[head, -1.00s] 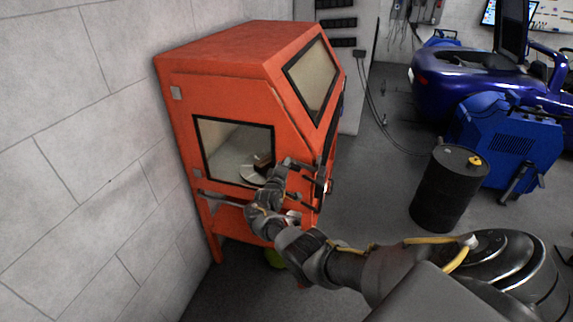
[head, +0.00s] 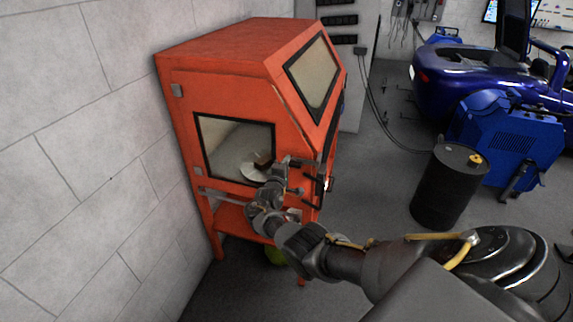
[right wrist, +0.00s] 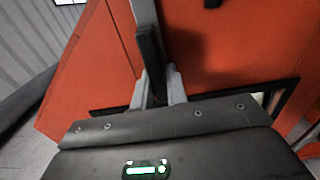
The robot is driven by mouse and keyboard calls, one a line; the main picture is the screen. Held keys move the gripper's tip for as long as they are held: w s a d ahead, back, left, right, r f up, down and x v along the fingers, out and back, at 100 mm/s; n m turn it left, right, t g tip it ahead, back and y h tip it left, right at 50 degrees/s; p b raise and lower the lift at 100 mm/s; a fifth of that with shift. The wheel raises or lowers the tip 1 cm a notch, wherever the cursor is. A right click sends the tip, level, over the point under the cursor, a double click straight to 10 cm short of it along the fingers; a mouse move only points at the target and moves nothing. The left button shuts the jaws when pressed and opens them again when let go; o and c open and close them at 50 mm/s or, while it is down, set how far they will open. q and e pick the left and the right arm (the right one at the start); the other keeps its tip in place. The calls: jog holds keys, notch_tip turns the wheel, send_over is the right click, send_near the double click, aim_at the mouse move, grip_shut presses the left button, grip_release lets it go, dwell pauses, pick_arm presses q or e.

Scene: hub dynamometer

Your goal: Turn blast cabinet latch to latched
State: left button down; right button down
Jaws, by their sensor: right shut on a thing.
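The orange blast cabinet (head: 225,87) stands against the wall, with a window in its side door. My right gripper (head: 285,166) is at the door's right edge, just right of the window. In the right wrist view, the right gripper (right wrist: 158,92) is shut on the latch (right wrist: 150,50), a dark bar with a lighter grey part beside it. The bar runs up from between the fingers, in front of the orange door. The gripper mostly hides the latch in the head view, so its exact angle is hard to tell there. My left gripper is out of view.
A black drum (head: 448,187) stands to the right on the grey floor, near a blue machine (head: 507,143) and a blue car (head: 440,75). A light block wall (head: 75,160) is close on the left. The floor between cabinet and drum is clear.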

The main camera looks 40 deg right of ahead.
jog(key=c, duration=1.4)
grip_release()
jog(key=shift+s+a, duration=0.25)
jog(key=shift+a, duration=0.15)
jog(key=v, duration=0.9)
jog(key=shift+s+a, duration=0.25)
jog(key=shift+a, duration=0.05)
